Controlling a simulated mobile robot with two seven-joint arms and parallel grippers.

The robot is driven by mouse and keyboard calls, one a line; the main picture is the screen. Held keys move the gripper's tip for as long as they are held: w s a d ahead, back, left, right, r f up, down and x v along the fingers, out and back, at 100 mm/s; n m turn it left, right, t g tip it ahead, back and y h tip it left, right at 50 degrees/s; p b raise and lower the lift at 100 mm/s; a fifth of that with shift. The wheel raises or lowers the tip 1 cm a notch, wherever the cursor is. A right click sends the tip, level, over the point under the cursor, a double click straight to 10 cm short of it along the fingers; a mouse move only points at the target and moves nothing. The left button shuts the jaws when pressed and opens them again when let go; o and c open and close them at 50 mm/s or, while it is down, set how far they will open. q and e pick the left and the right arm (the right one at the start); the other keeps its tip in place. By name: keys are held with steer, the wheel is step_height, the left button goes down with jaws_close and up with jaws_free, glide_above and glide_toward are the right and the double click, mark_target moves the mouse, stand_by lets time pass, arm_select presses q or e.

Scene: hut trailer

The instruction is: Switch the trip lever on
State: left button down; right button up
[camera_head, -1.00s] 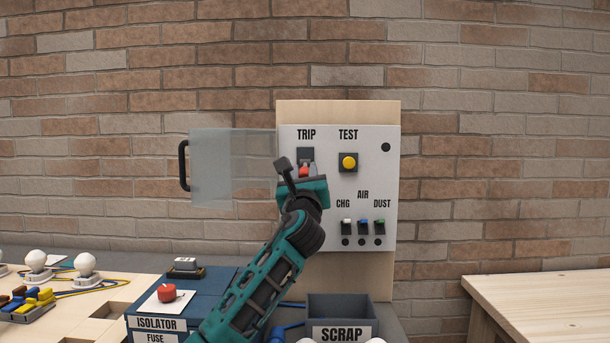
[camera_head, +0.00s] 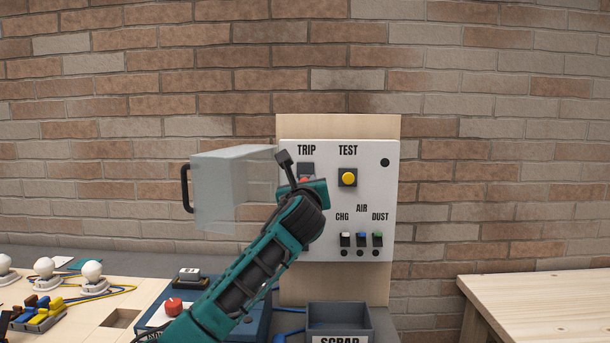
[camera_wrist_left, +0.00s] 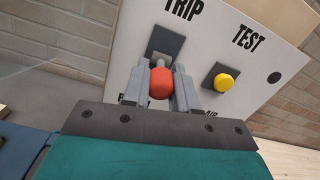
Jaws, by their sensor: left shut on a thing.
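The trip lever has a red knob (camera_wrist_left: 161,83) on a grey stem, on a dark plate (camera_head: 306,169) under the TRIP label of the white panel (camera_head: 340,216). In the left wrist view the knob sits between the two fingers of my left gripper (camera_wrist_left: 160,88), which is shut on it. The stem rises from the knob toward the dark plate. In the head view my left gripper (camera_head: 298,181) hides most of the lever. My right gripper is not in view.
A clear cover (camera_head: 230,190) with a black handle stands open left of the panel. A yellow TEST button (camera_head: 348,178) is right of the lever. Three small switches (camera_head: 361,240) are lower on the panel. A grey scrap bin (camera_head: 338,319) stands below.

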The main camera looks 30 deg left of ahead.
arm_select(q)
step_height(320, 180, up, 2)
steer(key=g+h, duration=0.1)
steer(key=g, duration=0.1)
steer(key=g+h, duration=0.2)
steer(key=g, duration=0.1)
steer(key=shift+w+a+r, duration=0.1)
steer(key=shift+r, duration=0.1)
steer(key=shift+g, duration=0.3)
steer(key=c, duration=0.9)
jaws_free()
steer(key=v, duration=1.3)
steer(key=shift+a+b, duration=0.15)
steer(key=shift+b, duration=0.25)
